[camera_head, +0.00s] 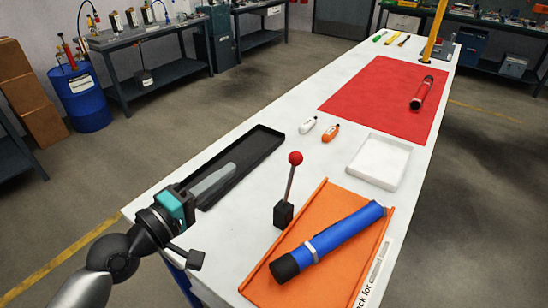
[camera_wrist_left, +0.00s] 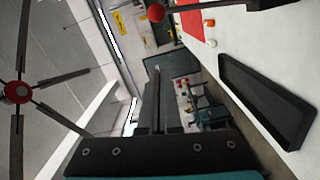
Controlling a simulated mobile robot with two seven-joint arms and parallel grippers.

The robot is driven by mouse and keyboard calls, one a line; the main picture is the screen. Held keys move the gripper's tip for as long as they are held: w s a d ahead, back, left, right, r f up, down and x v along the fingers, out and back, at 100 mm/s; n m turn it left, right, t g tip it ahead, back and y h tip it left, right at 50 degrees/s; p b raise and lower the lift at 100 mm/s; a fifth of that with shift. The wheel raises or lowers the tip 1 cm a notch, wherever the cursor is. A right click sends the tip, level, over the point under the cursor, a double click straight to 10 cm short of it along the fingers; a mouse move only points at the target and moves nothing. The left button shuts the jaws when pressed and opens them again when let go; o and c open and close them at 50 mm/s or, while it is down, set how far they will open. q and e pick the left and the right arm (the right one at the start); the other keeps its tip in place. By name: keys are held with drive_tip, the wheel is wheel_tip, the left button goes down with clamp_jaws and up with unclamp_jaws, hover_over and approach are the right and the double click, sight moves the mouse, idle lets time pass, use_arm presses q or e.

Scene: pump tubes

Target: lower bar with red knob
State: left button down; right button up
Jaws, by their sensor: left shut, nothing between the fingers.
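The bar (camera_head: 290,182) stands nearly upright from a small black base (camera_head: 284,214), with a round red knob (camera_head: 295,158) on top. The base is on the white table, at the left edge of the orange tray. The knob also shows at the top of the left wrist view (camera_wrist_left: 155,12), with part of the bar to its right. My left gripper (camera_head: 232,169) is shut and empty. In the head view its grey fingers overlap the black tray, left of the bar and apart from it. My right gripper is not in view.
The orange tray (camera_head: 262,275) holds a blue tube (camera_head: 338,235). A long black tray (camera_head: 262,141) lies left of the bar. A white bottle (camera_head: 308,125), an orange bottle (camera_head: 330,133) and a white tray (camera_head: 378,180) lie beyond.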

sight(292, 161)
use_arm(q)
drive_tip(key=w+d+p, duration=0.1)
drive_tip(key=w+d, duration=0.5)
drive_tip(key=d, duration=0.2)
drive_tip(key=shift+w+d+f, duration=0.2)
drive_tip(key=shift+d+f, duration=0.2)
drive_tip(key=shift+f, duration=0.05)
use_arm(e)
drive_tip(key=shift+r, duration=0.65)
use_arm(q)
drive_tip(key=shift+s+d+m+p, duration=0.4)
drive_tip(key=shift+d+m+p, duration=0.15)
drive_tip(key=shift+d, duration=0.1)
drive_tip(key=shift+s+d+m+p, duration=0.35)
drive_tip(key=shift+d+m+p, duration=0.15)
drive_tip(key=shift+d, duration=0.15)
drive_tip(key=shift+s+d+f+m+y+b, duration=0.15)
drive_tip(key=shift+s+d+f+m, duration=1.1)
drive_tip(key=shift+d+f+m, duration=1.05)
drive_tip(key=shift+s+d+f+m+y+b, duration=0.1)
drive_tip(key=shift+s+d+f+m+y, duration=0.1)
drive_tip(key=shift+s+d+f+m, duration=1.55)
drive_tip(key=shift+s+d+f+m+y+b, duration=0.15)
drive_tip(key=shift+s+d+f+m, duration=0.55)
drive_tip(key=shift+d+f+m, duration=2.05)
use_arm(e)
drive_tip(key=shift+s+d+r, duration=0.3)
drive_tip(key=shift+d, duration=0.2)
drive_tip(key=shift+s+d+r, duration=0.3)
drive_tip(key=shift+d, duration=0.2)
